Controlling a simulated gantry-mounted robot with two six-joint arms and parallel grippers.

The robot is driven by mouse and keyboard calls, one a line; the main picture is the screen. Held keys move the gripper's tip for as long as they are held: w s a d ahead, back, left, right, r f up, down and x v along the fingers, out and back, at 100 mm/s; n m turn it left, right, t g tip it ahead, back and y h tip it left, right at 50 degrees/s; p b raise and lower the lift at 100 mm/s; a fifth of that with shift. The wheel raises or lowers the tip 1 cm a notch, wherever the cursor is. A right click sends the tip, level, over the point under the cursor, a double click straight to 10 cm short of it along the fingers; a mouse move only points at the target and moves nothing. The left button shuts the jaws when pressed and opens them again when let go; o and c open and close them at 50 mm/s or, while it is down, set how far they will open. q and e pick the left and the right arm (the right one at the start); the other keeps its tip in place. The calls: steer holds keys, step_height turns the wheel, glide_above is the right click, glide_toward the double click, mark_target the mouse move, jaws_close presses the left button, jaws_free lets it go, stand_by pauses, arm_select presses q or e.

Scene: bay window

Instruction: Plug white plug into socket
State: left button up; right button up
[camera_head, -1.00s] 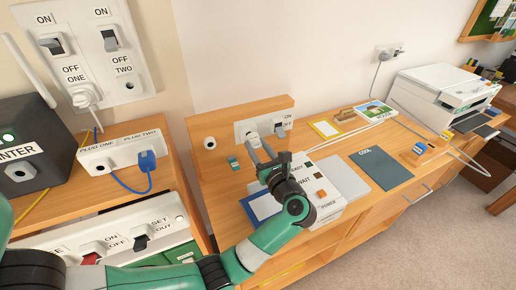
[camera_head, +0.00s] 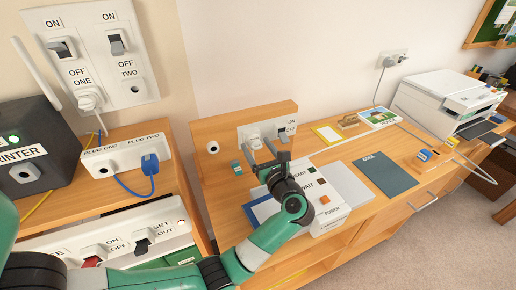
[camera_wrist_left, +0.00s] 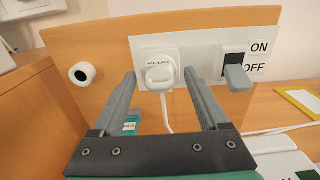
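A white plug (camera_wrist_left: 158,72) marked PLUG sits against the white socket plate (camera_wrist_left: 207,52) on the wooden backboard. Its white cord hangs down below it. How deep the plug sits cannot be told. In the head view the plug (camera_head: 254,138) is partly behind my fingers. My left gripper (camera_wrist_left: 159,77) is open and empty, its fingers apart on either side of the plug, which it does not grip. It also shows in the head view (camera_head: 264,146), just in front of the plate. My right gripper is not in view.
A grey switch (camera_wrist_left: 237,77) marked ON/OFF is close to the right finger. A white box with buttons (camera_head: 318,195) lies below the arm. Another white plug (camera_head: 88,101) sits in the wall socket at upper left. A white strip (camera_head: 120,157) holds a blue plug (camera_head: 150,164).

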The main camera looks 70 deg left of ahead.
arm_select(q)
steer(key=d+p, duration=0.2)
steer(key=d, duration=0.9)
steer(key=shift+d, duration=0.35)
steer(key=shift+r+p, duration=0.1)
steer(key=shift+p, duration=0.2)
stand_by(0.3)
